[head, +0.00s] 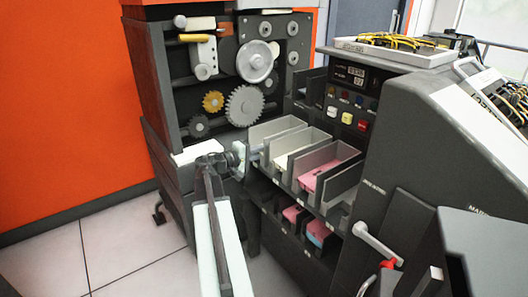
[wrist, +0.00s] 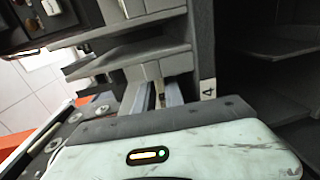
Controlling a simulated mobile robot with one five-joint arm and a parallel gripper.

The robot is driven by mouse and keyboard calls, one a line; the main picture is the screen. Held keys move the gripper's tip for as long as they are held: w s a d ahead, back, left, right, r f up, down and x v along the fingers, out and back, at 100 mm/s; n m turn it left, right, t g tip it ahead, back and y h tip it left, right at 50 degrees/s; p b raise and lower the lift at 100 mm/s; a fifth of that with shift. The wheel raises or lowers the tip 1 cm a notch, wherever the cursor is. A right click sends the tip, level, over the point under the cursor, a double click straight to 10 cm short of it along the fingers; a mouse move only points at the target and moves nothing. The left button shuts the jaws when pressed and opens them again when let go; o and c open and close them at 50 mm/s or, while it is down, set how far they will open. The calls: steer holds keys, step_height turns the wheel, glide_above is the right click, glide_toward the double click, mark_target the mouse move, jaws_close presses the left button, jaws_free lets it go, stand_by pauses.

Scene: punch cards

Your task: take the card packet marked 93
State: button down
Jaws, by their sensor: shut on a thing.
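My gripper (head: 252,157) is at the left front of the upper row of bins, close to the leftmost one. In the wrist view, my gripper (wrist: 160,94) reaches between grey bin walls. It is shut on a thin cream-coloured card packet (wrist: 153,71), of which only a narrow edge shows between the fingers. No mark 93 can be read on it. In the head view, a cream packet (head: 291,157) lies in the middle upper bin and a pink packet (head: 318,175) in the right one. The inside of the leftmost bin shows no clear packet.
Lower bins hold pink packets (head: 293,213) and a pink-and-blue one (head: 318,232). A small label reading 4 (wrist: 208,88) is right of the fingers. A gear panel (head: 245,105) stands behind, and a dark console (head: 430,140) with a lever (head: 376,243) stands at right.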

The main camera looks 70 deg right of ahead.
steer(key=shift+r+p, duration=1.25)
steer(key=f+v, duration=0.2)
steer(key=v, duration=2.2)
steer(key=shift+f, duration=0.35)
steer(key=shift+a, duration=0.15)
